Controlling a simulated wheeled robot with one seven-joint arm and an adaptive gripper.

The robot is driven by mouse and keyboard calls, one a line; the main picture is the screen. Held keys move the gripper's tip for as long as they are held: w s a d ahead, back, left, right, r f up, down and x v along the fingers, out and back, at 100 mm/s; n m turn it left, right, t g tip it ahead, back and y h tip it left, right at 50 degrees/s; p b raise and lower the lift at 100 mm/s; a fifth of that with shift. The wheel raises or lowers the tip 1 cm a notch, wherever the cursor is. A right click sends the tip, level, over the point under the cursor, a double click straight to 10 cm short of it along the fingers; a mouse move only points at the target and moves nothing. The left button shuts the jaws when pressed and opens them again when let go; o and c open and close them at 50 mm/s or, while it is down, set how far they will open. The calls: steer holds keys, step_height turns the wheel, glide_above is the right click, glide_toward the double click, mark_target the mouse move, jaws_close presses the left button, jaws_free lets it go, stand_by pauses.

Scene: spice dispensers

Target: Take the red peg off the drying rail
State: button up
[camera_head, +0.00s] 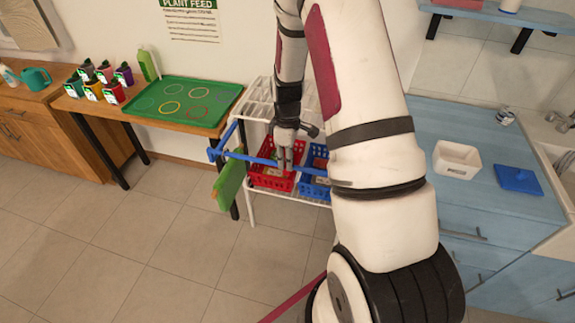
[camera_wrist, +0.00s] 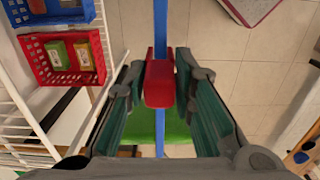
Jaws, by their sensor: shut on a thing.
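The drying rail is a blue bar (camera_head: 258,160) in front of the white rack, in the head view. In the wrist view the blue rail (camera_wrist: 160,20) runs from top to bottom down the middle. The red peg (camera_wrist: 159,83) sits at the rail, between my gripper's fingers (camera_wrist: 160,90). My gripper is shut on the peg, with a finger on each side of it. In the head view my gripper (camera_head: 285,155) reaches down to the rail and hides the peg. A green cloth (camera_head: 229,182) hangs at the rail's left end; green also shows below the peg in the wrist view.
A red basket (camera_head: 268,180) and a blue basket (camera_head: 313,185) stand on the white rack behind the rail. A green tray (camera_head: 185,85) with coloured rings lies on the wooden table at left. A blue counter with a white tub (camera_head: 457,158) is at right. The floor at left is clear.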

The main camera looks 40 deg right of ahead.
steer(key=shift+r+p, duration=1.05)
steer(key=shift+r, duration=2.35)
